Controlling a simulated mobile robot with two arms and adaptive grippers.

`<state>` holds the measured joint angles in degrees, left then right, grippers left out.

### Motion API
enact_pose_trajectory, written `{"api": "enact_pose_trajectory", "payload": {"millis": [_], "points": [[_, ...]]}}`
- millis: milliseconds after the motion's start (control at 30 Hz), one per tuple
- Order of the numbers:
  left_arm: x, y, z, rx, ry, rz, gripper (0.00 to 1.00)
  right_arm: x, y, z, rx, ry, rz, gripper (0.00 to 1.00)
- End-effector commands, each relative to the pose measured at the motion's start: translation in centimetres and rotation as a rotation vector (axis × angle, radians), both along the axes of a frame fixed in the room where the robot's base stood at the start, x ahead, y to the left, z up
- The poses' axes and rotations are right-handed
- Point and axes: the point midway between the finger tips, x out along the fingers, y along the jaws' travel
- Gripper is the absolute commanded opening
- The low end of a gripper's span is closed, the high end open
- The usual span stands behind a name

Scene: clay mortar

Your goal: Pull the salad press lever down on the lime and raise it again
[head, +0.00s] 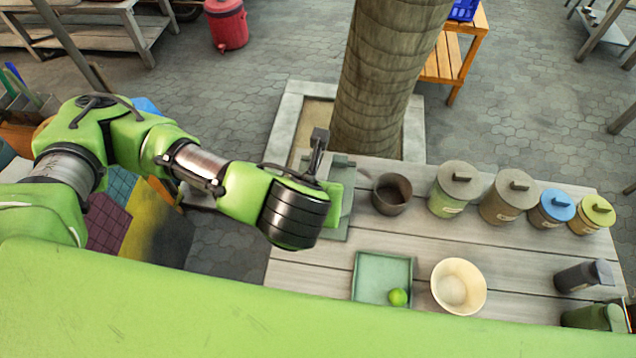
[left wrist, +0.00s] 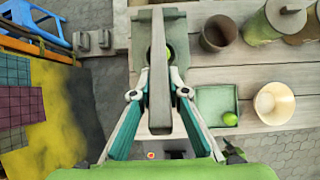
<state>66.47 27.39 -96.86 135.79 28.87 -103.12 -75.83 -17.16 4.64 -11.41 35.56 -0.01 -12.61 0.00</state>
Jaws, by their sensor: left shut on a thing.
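The salad press (head: 342,175) stands at the left end of the wooden table, partly hidden by my left wrist. Its grey lever (head: 318,146) shows its top end above my wrist. In the left wrist view the lever (left wrist: 159,95) runs lengthwise between the fingers of my left gripper (left wrist: 158,76), which is shut on it. A green lime (left wrist: 168,53) shows partly beside the lever in the press; the lever hides the rest. Another lime (head: 398,297) lies in a square green tray (head: 372,258). My right gripper is in neither view.
A dark pot (head: 391,194) stands just right of the press. Lidded canisters (head: 455,185) line the table's back edge. A cream bowl (head: 458,286) is right of the tray. A tree trunk (head: 388,75) rises behind the table.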

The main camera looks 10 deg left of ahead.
Motion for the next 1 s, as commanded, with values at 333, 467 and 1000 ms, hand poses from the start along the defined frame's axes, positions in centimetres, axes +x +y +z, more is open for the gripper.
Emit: {"api": "enact_pose_trajectory", "payload": {"millis": [333, 467, 1000], "points": [[-0.4, 0.0, -0.4, 0.002, -0.003, -0.002, 0.00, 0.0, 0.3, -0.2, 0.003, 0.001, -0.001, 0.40], [-0.4, 0.0, -0.4, 0.002, -0.002, -0.003, 0.17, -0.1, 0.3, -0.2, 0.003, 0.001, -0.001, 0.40], [-0.2, 0.0, 1.0, 0.001, -0.010, -0.002, 0.32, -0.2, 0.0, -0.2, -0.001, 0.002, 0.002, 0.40]]}}
